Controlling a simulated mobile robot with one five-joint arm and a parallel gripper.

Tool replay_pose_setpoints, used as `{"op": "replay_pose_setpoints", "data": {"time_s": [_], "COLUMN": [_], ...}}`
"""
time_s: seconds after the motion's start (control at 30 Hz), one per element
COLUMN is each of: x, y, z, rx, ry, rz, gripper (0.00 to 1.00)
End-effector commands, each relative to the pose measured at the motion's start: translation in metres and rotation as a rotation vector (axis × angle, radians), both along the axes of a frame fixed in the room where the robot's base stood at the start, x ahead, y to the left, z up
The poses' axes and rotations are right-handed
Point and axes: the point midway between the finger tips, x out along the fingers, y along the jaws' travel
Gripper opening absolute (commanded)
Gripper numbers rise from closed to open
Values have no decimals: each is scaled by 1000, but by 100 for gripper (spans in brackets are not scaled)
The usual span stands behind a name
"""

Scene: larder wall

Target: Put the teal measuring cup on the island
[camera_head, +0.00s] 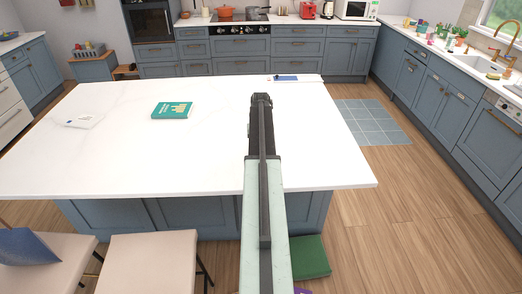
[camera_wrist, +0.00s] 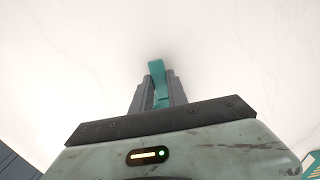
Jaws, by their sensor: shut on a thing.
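The teal measuring cup (camera_wrist: 157,72) shows in the wrist view as a narrow teal strip between my gripper's fingers. My gripper (camera_wrist: 157,88) is shut on it, over the white top of the island. The rest of the cup is hidden, and I cannot tell whether it touches the top. In the head view my arm reaches out over the island (camera_head: 90,165), with my gripper (camera_head: 262,98) at its far end above the right part of the top. The cup does not show in the head view.
A teal book (camera_head: 172,110) and a small white item (camera_head: 82,121) lie on the island's left part. A blue item (camera_head: 286,78) lies at its far edge. Stools (camera_head: 150,262) stand at the front. The top around my gripper looks clear.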

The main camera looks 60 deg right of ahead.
Motion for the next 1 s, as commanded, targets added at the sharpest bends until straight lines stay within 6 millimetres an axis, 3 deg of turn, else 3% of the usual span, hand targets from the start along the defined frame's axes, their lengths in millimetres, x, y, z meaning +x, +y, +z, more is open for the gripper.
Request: {"op": "replay_pose_setpoints", "data": {"time_s": [0.03,0.1,0.4,0.57,0.77,1.0], "x": [0,0,0,0,0,0], "y": [0,0,0,0,0,0], "z": [-1,0,0,11,46,100], "rx": [0,0,0,0,0,0], "ry": [0,0,0,0,0,0], "rz": [0,0,0,0,0,0], "gripper": [28,41,41,41,41,41]}}
